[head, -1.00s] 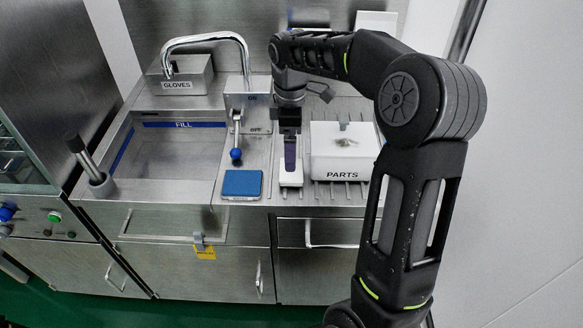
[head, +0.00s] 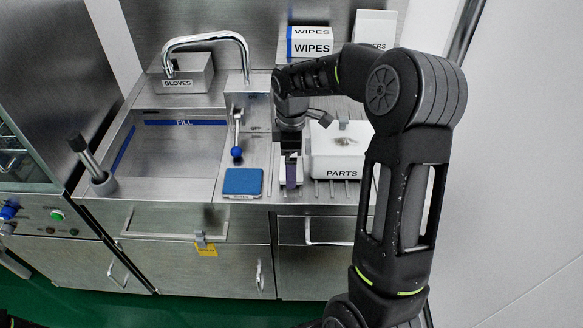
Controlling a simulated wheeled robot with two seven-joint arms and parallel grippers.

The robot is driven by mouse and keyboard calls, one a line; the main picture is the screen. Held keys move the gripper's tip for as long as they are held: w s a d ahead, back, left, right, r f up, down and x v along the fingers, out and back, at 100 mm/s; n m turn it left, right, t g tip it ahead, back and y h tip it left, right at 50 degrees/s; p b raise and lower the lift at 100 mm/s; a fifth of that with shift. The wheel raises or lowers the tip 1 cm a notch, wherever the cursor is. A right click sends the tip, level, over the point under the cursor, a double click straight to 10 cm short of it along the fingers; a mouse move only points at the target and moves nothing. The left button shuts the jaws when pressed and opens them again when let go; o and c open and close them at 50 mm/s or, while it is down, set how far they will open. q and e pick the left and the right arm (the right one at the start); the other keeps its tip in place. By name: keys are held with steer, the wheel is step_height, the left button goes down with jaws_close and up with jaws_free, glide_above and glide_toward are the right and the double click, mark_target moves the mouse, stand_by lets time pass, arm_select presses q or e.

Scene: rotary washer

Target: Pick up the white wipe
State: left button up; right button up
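My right gripper (head: 291,152) points down over the counter, to the left of the white PARTS box. A small white piece (head: 282,172), which looks like the white wipe, shows directly below the gripper. A narrow purple-grey strip stands in front of the white piece, and I cannot tell what it is. The fingertips are dark and small here. I cannot tell whether they are open or shut, or whether they touch the white piece. My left gripper is not in view.
The white PARTS box (head: 338,160) stands close to the right of the gripper. A blue pad (head: 242,182) lies to the left, below a blue-knobbed lever (head: 237,151). The sink (head: 165,160) and faucet (head: 205,38) are further left. Boxes labelled WIPES (head: 311,48) stand at the back.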

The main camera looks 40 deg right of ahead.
steer(key=shift+f, duration=0.65)
steer(key=shift+c, duration=0.2)
steer(key=c, duration=1.3)
steer(key=shift+r, duration=0.15)
step_height(320, 180, up, 18)
